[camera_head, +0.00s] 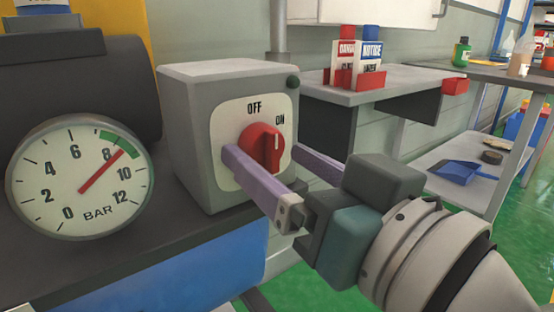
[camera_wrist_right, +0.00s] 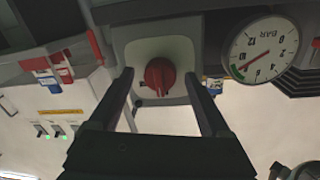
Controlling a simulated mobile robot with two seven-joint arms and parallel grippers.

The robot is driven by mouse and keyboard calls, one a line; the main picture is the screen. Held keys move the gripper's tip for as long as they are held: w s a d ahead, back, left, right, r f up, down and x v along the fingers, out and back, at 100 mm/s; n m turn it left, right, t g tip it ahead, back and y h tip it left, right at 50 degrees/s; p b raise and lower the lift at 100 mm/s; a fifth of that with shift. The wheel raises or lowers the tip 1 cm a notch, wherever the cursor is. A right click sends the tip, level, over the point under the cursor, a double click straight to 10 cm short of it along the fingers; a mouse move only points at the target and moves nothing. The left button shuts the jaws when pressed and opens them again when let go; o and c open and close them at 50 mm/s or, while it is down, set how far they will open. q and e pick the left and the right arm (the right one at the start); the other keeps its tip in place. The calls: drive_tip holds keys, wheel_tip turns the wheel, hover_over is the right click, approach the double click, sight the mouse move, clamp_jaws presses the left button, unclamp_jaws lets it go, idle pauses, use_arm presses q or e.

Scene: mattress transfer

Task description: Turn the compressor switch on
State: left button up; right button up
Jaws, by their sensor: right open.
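The compressor switch is a red rotary knob (camera_head: 262,149) on a light plate (camera_head: 226,123) marked OFF and ON, on the front of a grey box (camera_head: 186,130). A white line on the knob shows on its right side, below the ON label. My right gripper (camera_head: 262,154) is open, with one lilac finger on each side of the knob. In the right wrist view the knob (camera_wrist_right: 159,76) sits between the fingertips, with gaps on both sides; contact is not visible. My left gripper is not in view.
A pressure gauge (camera_head: 80,178) left of the box reads a little above 8 bar. A dark tank (camera_head: 75,85) stands behind it. A blue dustpan (camera_head: 462,171) lies on a low shelf at right.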

drive_tip(key=shift+c, duration=0.2)
clamp_jaws()
idle(0.5)
